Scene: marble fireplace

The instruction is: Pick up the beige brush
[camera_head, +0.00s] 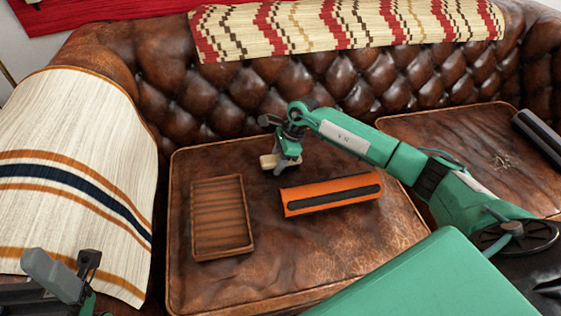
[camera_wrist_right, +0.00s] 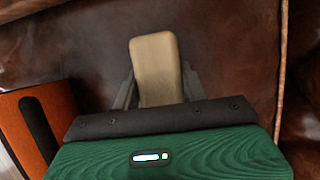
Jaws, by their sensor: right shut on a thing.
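The beige brush (camera_head: 267,161) is a small pale block at the fingertips of my right gripper (camera_head: 279,164), over the back part of the leather seat cushion. In the right wrist view the brush (camera_wrist_right: 155,62) stands out lengthwise between the two grey fingers of my right gripper (camera_wrist_right: 157,88), which is shut on it. Its near end is hidden behind the dark gripper edge. I cannot tell whether the brush touches the cushion. Part of my left arm, with what looks like the left gripper (camera_head: 72,276), shows at the lower left; its jaw state is unclear.
On the cushion (camera_head: 265,270) lie a brown wooden tray (camera_head: 222,218) and an orange box with a black strip (camera_head: 331,194). The tufted sofa back (camera_head: 300,85) rises behind. A striped blanket (camera_head: 75,150) covers the left arm. A dark cylinder (camera_head: 540,137) lies at right.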

